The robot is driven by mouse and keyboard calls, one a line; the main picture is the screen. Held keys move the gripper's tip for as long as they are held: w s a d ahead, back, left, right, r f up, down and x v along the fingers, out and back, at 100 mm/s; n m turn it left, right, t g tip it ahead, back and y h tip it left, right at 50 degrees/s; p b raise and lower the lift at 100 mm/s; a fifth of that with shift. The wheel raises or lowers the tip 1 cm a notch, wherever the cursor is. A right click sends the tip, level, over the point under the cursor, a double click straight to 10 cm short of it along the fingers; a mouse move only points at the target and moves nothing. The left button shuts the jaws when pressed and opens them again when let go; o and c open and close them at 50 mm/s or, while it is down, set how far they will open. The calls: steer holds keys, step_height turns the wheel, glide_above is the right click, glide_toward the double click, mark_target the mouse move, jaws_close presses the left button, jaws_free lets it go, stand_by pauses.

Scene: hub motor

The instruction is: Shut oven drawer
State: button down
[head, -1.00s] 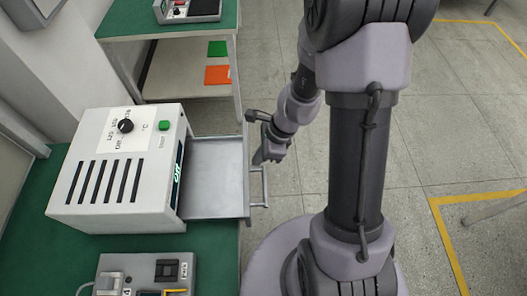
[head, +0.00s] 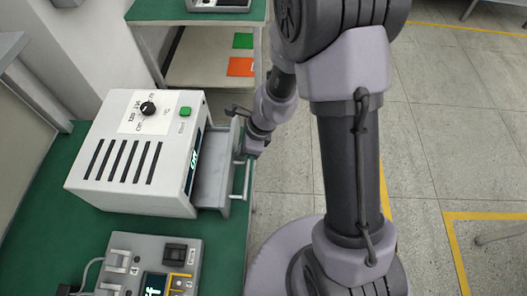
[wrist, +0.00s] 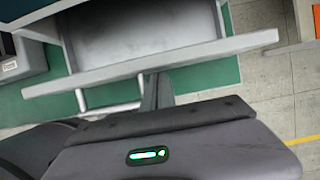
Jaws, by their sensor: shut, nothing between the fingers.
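The oven (head: 135,150) is a light grey box with a black dial, a green button and dark slots on top, on the green bench. Its grey drawer (head: 212,172) stands partly out of the right side, with a bar handle (head: 241,178) on its front. My gripper (head: 244,148) is at the drawer's front, near the far end of the handle. In the wrist view, my shut, empty fingers (wrist: 157,92) reach up to the drawer's front panel (wrist: 190,55), beside the handle (wrist: 108,107). Whether they touch it is hard to tell.
A grey control box (head: 150,265) with a small screen sits on the near bench. A second table (head: 190,12) behind carries another device, with green and orange sheets on its lower shelf. Open tiled floor (head: 430,150) with yellow lines lies to the right.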

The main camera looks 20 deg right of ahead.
steer(key=p, duration=0.2)
glide_above(210, 159)
steer(key=d, duration=0.2)
steer(key=shift+s+r, duration=0.1)
steer(key=shift+s, duration=0.3)
steer(key=shift+w, duration=0.1)
